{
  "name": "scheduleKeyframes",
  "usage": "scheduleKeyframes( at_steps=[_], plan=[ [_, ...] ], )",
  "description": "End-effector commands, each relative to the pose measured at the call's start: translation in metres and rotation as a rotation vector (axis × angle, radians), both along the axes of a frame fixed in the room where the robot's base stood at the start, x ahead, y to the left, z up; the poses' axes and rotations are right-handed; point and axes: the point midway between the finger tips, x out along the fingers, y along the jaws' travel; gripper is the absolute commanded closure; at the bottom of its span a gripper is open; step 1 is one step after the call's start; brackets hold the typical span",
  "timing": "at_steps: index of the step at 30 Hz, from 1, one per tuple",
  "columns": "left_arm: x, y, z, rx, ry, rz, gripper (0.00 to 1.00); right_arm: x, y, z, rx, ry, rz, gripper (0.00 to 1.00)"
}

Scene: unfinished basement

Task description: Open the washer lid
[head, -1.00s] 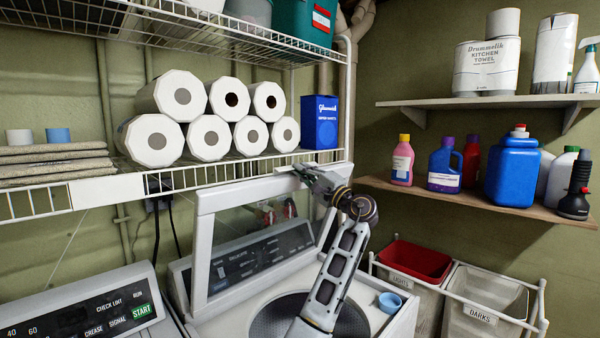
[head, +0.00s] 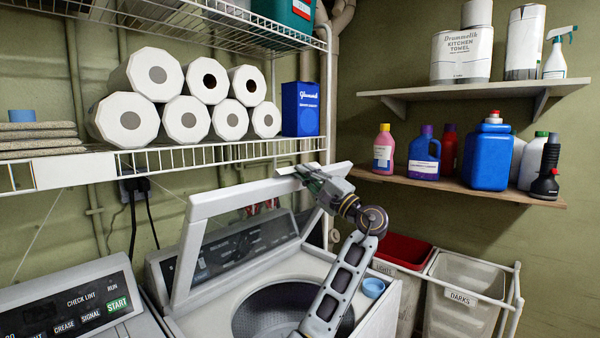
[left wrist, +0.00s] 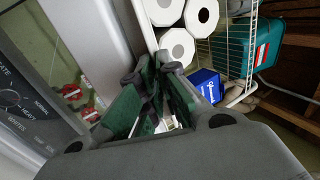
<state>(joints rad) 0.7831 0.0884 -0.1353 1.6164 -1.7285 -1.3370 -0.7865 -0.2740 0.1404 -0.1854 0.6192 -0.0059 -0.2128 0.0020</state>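The washer (head: 384,318) stands at the lower middle of the head view. Its white-framed lid (head: 200,212) is raised and tilted, with a see-through panel; the control panel shows through it. The round drum opening (head: 262,312) is uncovered in front. My left gripper (head: 298,174) is at the lid's upper edge, near its right part. In the left wrist view, the green-padded fingers (left wrist: 152,80) look drawn together, and the lid frame (left wrist: 92,35) runs beside them on the left. Whether they touch the lid is unclear. My right gripper is out of view.
A wire shelf (head: 230,153) with paper rolls and a blue box (head: 300,108) is close above the lid. A blue cup (head: 373,287) sits on the washer's right top. Another control panel (head: 70,312) is at lower left. Hampers (head: 465,300) and a bottle shelf (head: 450,188) are right.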

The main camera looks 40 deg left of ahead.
Motion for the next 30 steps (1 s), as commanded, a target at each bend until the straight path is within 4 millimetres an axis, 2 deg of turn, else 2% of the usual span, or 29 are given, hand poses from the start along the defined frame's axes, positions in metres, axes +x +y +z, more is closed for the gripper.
scheduleKeyframes(
  at_steps=[1, 11, 12, 14, 19, 22, 30],
  plan=[
    [0.000, -0.001, -0.005, -0.007, 0.003, 0.001, 1.00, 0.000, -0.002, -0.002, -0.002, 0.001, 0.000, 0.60],
    [0.000, -0.002, -0.005, -0.008, 0.003, 0.001, 1.00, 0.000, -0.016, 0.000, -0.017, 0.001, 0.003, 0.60],
    [0.000, -0.002, -0.005, -0.008, 0.003, 0.001, 0.93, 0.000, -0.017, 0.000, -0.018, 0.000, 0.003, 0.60],
    [0.000, -0.002, -0.005, -0.008, 0.003, 0.002, 0.88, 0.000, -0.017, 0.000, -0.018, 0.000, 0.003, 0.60],
    [0.000, -0.002, -0.004, -0.006, 0.002, 0.002, 0.88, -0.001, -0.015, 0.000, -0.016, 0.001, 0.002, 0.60],
    [0.000, -0.002, -0.004, -0.005, 0.002, 0.001, 0.88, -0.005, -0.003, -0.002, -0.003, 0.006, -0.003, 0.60],
    [-0.001, -0.014, -0.009, -0.004, 0.002, 0.000, 0.88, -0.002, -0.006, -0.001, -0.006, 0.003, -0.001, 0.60]
  ],
)
